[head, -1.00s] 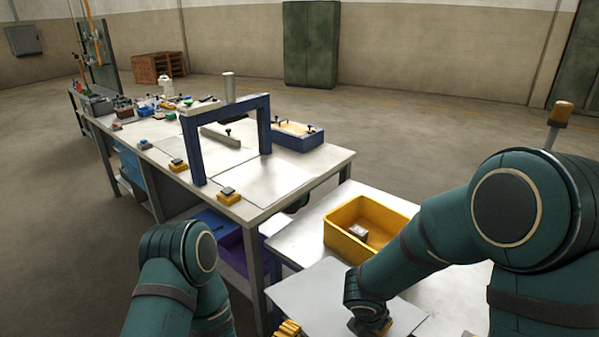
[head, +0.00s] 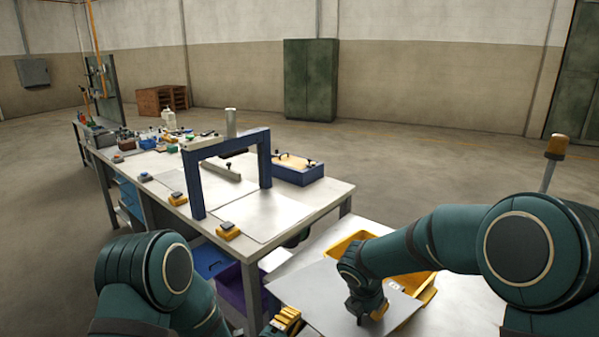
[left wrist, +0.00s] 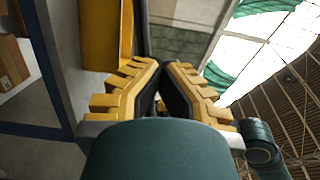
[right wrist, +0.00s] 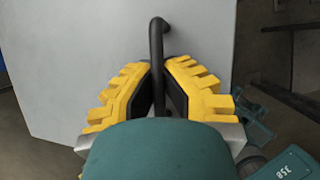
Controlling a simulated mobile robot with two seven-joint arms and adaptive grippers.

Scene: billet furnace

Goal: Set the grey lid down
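The grey lid (head: 325,292) is a flat light-grey plate in front of me at lower right, also filling much of the right wrist view (right wrist: 75,60). My right gripper (head: 362,312) is shut on its black handle (right wrist: 157,40); the finger pads (right wrist: 160,85) sit on both sides of the bar. The lid overlaps the near part of the yellow bin (head: 341,246) in the head view; its exact height is hard to tell. My left gripper (head: 288,318) is low in the head view, beside the lid's left edge. Its fingertips (left wrist: 162,68) meet with nothing visible between them.
A white-topped table (head: 458,310) lies under the bin and lid. The long workbench (head: 312,203) to the left carries a blue gantry frame (head: 193,183), a blue box (head: 297,174) and small yellow-based blocks (head: 228,231). A purple bin (head: 235,290) sits below the bench.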

